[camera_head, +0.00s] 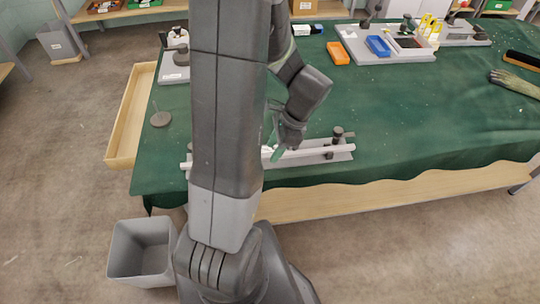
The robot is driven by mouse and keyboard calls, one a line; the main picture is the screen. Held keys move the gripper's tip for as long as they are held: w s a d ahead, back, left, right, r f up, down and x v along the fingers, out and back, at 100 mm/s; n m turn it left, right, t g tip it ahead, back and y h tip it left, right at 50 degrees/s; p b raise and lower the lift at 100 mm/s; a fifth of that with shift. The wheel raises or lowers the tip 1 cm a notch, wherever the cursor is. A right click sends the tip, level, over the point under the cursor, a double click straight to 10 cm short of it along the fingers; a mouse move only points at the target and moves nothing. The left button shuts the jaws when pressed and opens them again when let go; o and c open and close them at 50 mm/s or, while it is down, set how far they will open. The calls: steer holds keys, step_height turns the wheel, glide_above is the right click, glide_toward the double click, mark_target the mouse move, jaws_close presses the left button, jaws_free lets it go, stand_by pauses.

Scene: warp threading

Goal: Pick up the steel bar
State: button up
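A long pale bar (315,151), which looks like the steel bar, lies level along the near edge of the green-covered table (420,110). It rests on a grey base plate (340,157) with a dark clamp-like post (338,136) near its right end. My arm hides the bar's left-middle part, and its left end shows to the left of the arm. My gripper (273,150) points down at the bar near its middle. Its fingers are small and partly hidden, so I cannot tell whether they touch the bar or are open.
A grey plate with a blue tray (378,46) stands at the back right, with an orange box (338,53) beside it. A brown brush-like bundle (514,82) lies at the right. A grey bin (142,250) stands on the floor. The table's middle right is clear.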

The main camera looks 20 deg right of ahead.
steer(key=shift+x, duration=0.8)
jaws_close()
steer(key=shift+d+r, duration=0.1)
stand_by(0.7)
